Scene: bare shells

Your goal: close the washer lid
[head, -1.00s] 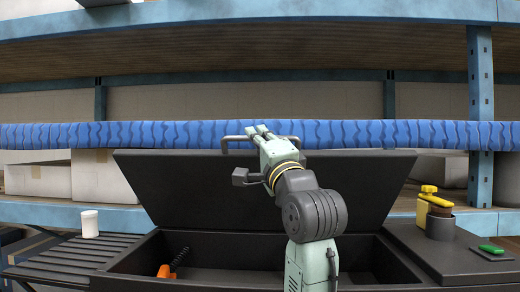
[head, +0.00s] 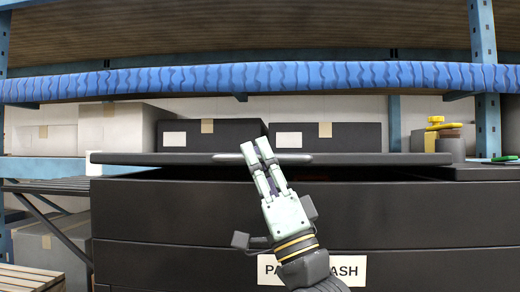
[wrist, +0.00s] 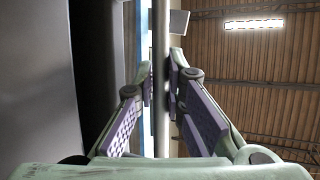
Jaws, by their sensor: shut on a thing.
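The dark washer lid (head: 385,159) lies nearly flat over the dark washer body (head: 400,215), seen almost edge-on in the head view. A thin dark gap shows under its front edge. The lid's grey bar handle (head: 225,158) runs along the front edge. My gripper (head: 257,148) is at the middle of this handle and shut on it. In the wrist view, the handle (wrist: 161,90) runs upright between my two padded fingers (wrist: 160,85). The inside of the washer is hidden in the head view.
A yellow-topped grey container (head: 452,148) and a green item (head: 500,158) sit at the right. Boxes and a blue-padded shelf beam (head: 350,77) are behind.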

